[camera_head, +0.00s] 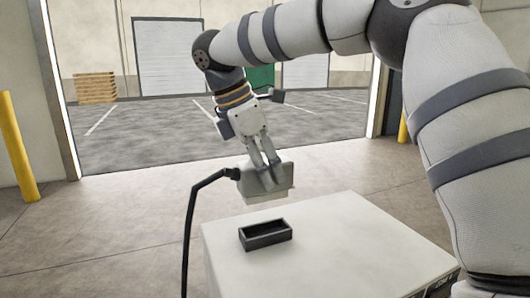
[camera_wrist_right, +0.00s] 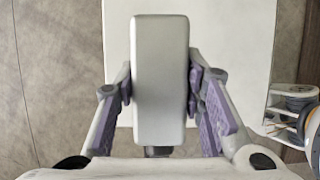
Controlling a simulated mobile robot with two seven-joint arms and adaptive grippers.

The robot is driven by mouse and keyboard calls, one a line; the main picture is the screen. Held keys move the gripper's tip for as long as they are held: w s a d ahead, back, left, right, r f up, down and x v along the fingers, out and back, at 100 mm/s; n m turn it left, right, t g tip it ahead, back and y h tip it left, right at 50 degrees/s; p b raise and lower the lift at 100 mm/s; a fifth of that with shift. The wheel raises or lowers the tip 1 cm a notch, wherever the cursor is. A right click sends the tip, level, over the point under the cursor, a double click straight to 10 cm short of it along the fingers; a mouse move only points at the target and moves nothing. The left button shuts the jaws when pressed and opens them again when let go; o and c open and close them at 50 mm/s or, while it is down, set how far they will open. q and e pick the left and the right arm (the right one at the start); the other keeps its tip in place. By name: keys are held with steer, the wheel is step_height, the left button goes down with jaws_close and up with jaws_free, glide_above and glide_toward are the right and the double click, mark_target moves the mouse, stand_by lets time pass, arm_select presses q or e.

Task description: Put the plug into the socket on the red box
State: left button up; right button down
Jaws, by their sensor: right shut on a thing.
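The plug (camera_head: 285,181) is a pale grey block with a black cable (camera_head: 190,225) leaving its left side. My right gripper (camera_head: 268,178) is shut on it and holds it in the air above the box. In the right wrist view the plug (camera_wrist_right: 160,75) stands between the two purple-padded fingers. The socket (camera_head: 267,240) is a black, open rectangular frame on the box top, below the plug and apart from it. The box top (camera_head: 345,245) looks white, not red. In the wrist view the plug hides the socket. My left gripper is out of view.
The cable hangs down at the left of the box. The box top is bare around the socket. The concrete floor (camera_head: 120,210) to the left is clear.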

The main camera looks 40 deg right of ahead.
mark_target(266, 200)
steer(key=shift+f, duration=2.9)
steer(key=shift+f, duration=0.45)
steer(key=shift+f, duration=0.4)
steer(key=shift+f, duration=0.55)
steer(key=shift+f, duration=0.2)
steer(key=c, duration=1)
jaws_free()
steer(key=shift+o, duration=0.2)
